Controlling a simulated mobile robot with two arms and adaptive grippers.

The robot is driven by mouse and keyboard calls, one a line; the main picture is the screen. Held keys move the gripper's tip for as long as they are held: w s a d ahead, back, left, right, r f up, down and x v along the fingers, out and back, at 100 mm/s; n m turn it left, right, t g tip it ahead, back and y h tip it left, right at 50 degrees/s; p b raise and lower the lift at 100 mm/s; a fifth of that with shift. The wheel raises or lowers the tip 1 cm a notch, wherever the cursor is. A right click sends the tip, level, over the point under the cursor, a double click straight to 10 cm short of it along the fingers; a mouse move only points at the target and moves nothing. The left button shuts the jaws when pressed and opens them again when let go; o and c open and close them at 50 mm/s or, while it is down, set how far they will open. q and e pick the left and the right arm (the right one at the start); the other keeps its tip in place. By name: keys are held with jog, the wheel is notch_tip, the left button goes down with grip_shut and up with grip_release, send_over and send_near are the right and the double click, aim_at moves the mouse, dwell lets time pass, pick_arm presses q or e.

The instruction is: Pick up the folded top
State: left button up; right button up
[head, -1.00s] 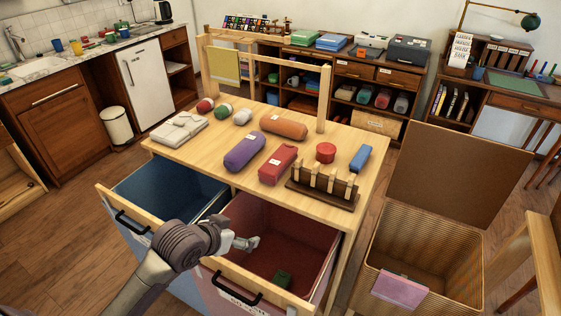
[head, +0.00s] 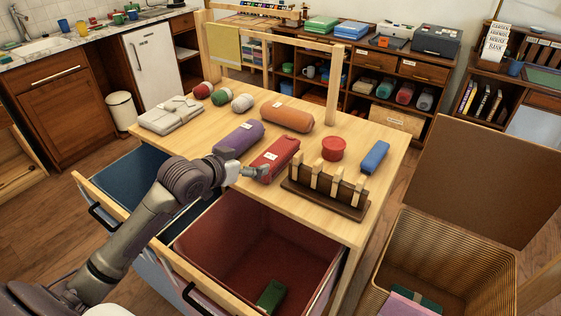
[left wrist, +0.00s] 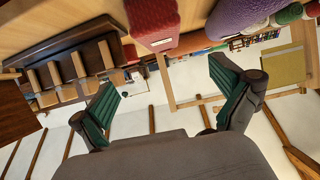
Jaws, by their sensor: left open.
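A pale grey folded top (head: 172,114) lies flat at the left end of the wooden table. My left gripper (head: 254,172) is at the table's front edge, beside the near end of a red rolled bundle (head: 276,158) and well to the right of the folded top. In the left wrist view the left gripper (left wrist: 163,80) has its green-padded fingers spread with nothing between them. The red bundle (left wrist: 154,18) shows beyond them at the top. The folded top is not visible in that view. My right gripper is not in view.
A purple roll (head: 238,138), an orange roll (head: 287,116), a red round tin (head: 333,149), a blue case (head: 375,157) and a pegged wooden rack (head: 326,192) stand on the table. Two drawers are open below, one blue (head: 130,178) and one red (head: 250,240). A wicker basket (head: 445,250) stands right.

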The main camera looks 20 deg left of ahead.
pick_arm(q)
send_near(276, 151)
jog(key=x, duration=0.4)
jog(key=shift+s+d+f, duration=0.2)
jog(key=shift+d+f, duration=0.05)
jog(key=x, duration=0.5)
jog(key=shift+w+a+r, duration=0.15)
jog(key=shift+w+a, duration=0.1)
jog(key=shift+r, duration=0.1)
jog(key=c, duration=1.2)
